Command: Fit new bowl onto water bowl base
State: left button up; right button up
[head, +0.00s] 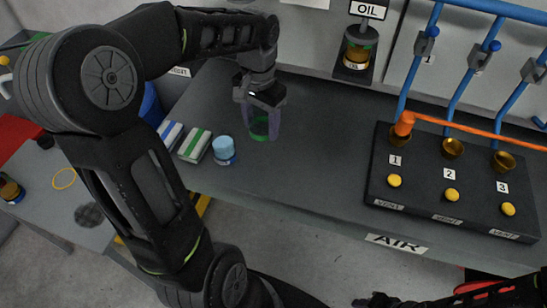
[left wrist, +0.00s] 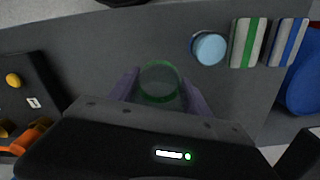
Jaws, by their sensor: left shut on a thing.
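A clear bowl with a green rim (head: 260,127) is between the fingers of my left gripper (head: 261,112), which is shut on it, above the dark bench. The bowl (left wrist: 159,82) also shows between the fingers in the left wrist view. No clearly marked water bowl base shows; a clear unit with a green band and yellowish bottom (head: 357,54) is on the wall under the OIL sign. A small light-blue-topped container (head: 223,148) stands on the bench left of the gripper. Dark parts at the lower right edge may be my right arm; its jaws cannot be made out.
Green-striped (head: 194,145) and blue-striped (head: 170,133) blocks lie left of the blue container. A black valve block (head: 425,195) with brass sockets, yellow buttons and an orange hose stands at the right. The bench between is clear.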

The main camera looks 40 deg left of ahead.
pick_arm(q)
send_over(262, 158)
jog(key=shift+w+f, duration=0.1)
jog(key=shift+f, duration=3.05)
jog(key=shift+f+p, duration=0.3)
jog(key=shift+f, duration=1.55)
jog(key=shift+f, duration=0.25)
jog(key=o, duration=1.6)
jog(key=shift+r, duration=0.1)
notch_tip(262, 158, up, 12)
jog(key=shift+r, duration=0.2)
